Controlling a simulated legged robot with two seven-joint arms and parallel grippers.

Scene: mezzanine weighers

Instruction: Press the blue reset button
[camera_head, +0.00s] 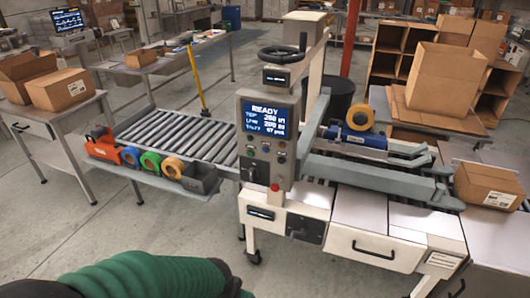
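The control panel (267,140) stands on the weighing machine in the middle. Its lit blue screen (265,119) reads READY. A row of small buttons and knobs sits below the screen; they are too small for me to pick out a blue one for sure. A red mushroom button (275,187) is lower down on the machine's front. Neither of my grippers is in view. A green ribbed arm-like part crosses the bottom edge at the left, apart from the panel in the picture.
A roller conveyor (185,134) runs left from the machine, with a tray of tape rolls (150,165) along its front. Cardboard boxes (62,88) stand on the left table. A carton (488,184) lies at the right. The floor (180,225) before the conveyor is clear.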

